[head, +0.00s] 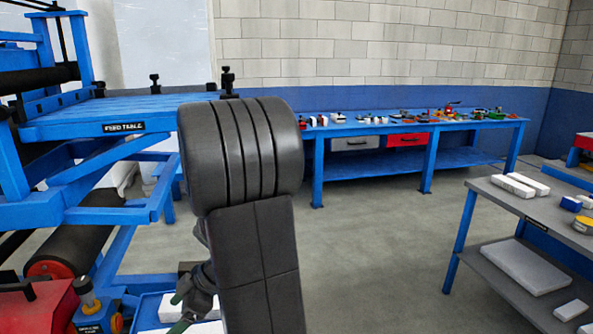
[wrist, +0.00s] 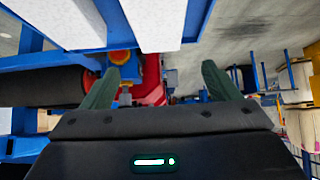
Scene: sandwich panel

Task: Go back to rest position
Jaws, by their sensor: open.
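My gripper (wrist: 160,90) shows in the wrist view with its two green fingers spread wide apart and nothing between them. In the head view my dark arm stands upright in the middle and hides part of the scene. Part of my gripper shows low in the head view (head: 180,300), left of the arm, near white pieces at the bottom edge. A red machine part (wrist: 152,80) lies behind the gap between the fingers in the wrist view, apart from them as far as I can tell.
A blue feed table (head: 130,110) with a dark roller (head: 75,235) stands at the left. A red box (head: 40,305) is at the lower left. A long blue bench (head: 420,125) with tools stands at the back wall. A grey table (head: 540,215) is at the right. Open floor lies between.

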